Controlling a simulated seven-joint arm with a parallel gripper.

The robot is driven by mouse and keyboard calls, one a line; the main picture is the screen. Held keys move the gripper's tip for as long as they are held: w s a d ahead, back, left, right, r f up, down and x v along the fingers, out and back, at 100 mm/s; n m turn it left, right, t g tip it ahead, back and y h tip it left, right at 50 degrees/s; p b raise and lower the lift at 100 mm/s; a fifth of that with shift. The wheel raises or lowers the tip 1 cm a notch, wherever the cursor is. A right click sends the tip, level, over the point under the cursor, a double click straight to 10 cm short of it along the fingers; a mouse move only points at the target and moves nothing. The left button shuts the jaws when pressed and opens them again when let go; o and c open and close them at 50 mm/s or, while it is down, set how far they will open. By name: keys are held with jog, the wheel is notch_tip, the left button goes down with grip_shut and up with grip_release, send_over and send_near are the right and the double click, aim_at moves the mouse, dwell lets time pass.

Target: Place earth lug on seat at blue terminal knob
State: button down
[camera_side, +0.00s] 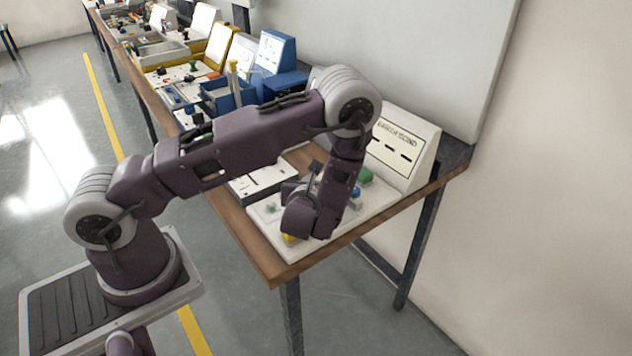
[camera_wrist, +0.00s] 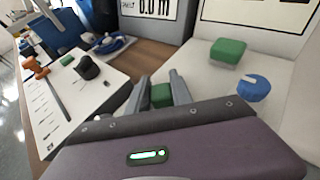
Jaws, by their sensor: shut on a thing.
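My gripper (camera_wrist: 160,92) is shut on a small green piece, apparently the earth lug (camera_wrist: 161,96), seen between the two grey fingers in the wrist view. Its lower part is hidden by the gripper body. The blue terminal knob (camera_wrist: 253,88) stands on the white board to the right of the fingers, apart from them. It has a pale mark on top. The seat at the knob is not clearly visible. In the side view my wrist covers the gripper and the held piece, and the blue knob (camera_side: 356,191) shows only partly beside my arm.
A green block (camera_wrist: 228,50) sits on the white board behind the blue knob. An upright labelled panel (camera_side: 400,150) stands at the board's back. A second white board (camera_wrist: 75,100) to the left carries an orange piece and a black knob. Blue cable (camera_wrist: 112,44) lies behind.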

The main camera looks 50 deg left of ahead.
jog(key=shift+f, duration=0.15)
jog(key=c, duration=1.1)
grip_release()
jog(key=shift+c, duration=0.2)
